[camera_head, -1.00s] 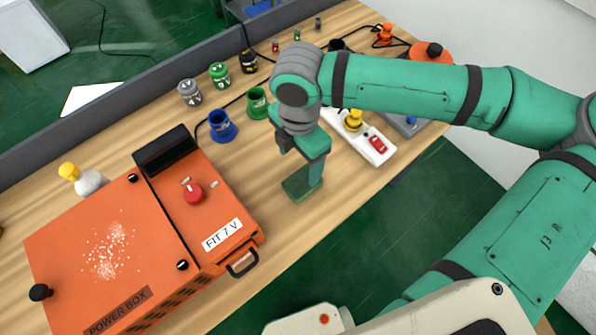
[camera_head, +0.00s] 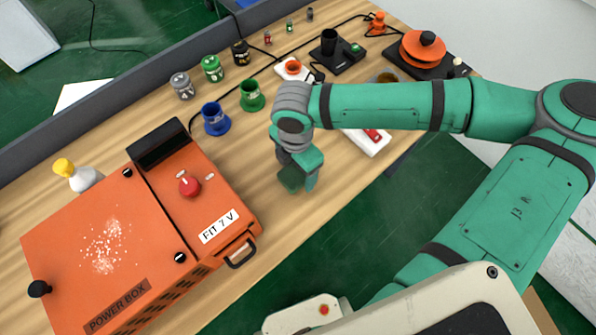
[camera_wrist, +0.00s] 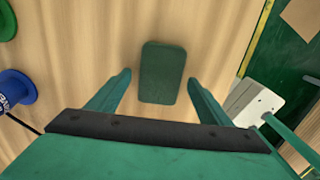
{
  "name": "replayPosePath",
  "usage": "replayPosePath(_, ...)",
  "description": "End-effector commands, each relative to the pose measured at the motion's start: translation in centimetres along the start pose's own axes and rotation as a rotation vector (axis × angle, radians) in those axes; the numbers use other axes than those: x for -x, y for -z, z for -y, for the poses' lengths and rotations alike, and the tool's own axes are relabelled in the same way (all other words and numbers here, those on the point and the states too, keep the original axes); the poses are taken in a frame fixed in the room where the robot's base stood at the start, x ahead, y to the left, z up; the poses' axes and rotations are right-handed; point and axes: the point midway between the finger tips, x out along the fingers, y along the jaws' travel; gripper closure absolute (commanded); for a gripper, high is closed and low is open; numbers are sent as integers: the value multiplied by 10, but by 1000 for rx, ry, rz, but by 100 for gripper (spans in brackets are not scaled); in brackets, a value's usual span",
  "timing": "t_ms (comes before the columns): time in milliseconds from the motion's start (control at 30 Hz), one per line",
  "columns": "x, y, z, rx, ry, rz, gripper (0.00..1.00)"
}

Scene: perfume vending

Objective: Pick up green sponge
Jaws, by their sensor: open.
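The green sponge (camera_wrist: 162,72) is a dark green rounded block lying on the wooden table. In the wrist view it lies between and just ahead of my two open fingers, apart from both. In the head view the sponge (camera_head: 291,179) shows at the table's front part, partly hidden by my gripper. My gripper (camera_head: 300,183) points down over it with its fingers open. The fingers also show in the wrist view (camera_wrist: 160,82), one on each side of the sponge, with nothing held.
An orange power box (camera_head: 150,240) stands to the left. Blue (camera_head: 215,119) and green (camera_head: 252,96) holders stand behind my gripper. A white tray (camera_head: 368,140) is to the right, partly behind my arm. The table's front edge is close. Bare wood surrounds the sponge.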

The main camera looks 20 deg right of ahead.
Motion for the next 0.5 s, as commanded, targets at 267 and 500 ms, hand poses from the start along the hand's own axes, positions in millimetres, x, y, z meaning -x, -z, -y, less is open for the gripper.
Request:
replayPosePath(267,0,0,0,0,0,0,68)
replayPosePath(500,0,0,0,0,0,-1,74)
